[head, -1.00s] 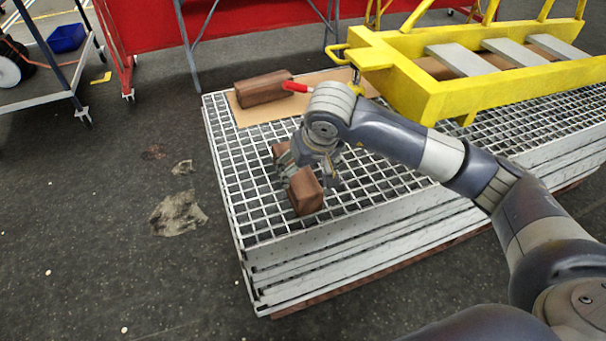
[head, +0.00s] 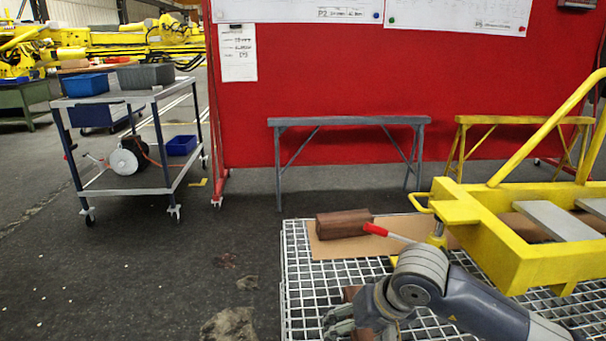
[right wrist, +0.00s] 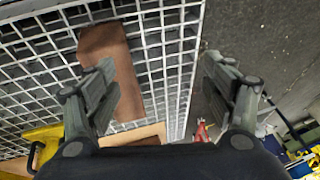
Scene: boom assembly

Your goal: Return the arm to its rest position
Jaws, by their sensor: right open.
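My right gripper (head: 350,322) is low over the metal grating at the bottom edge of the head view, partly cut off by the frame. In the right wrist view my right gripper (right wrist: 158,68) is open, with nothing held between its fingers. A brown wooden block (right wrist: 112,62) lies on the grating (right wrist: 160,50), behind and partly covered by the left-hand finger. In the head view only bits of this block (head: 351,292) show around my gripper. My right arm reaches in from the lower right, bent at the wrist. My left gripper is not in view.
Another brown block (head: 343,223) lies on a cardboard sheet (head: 325,248), near a red-handled tool (head: 378,230). A yellow frame (head: 510,245) stands on the grating at right. A trestle (head: 350,121), red partition (head: 330,80) and cart (head: 120,95) stand behind.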

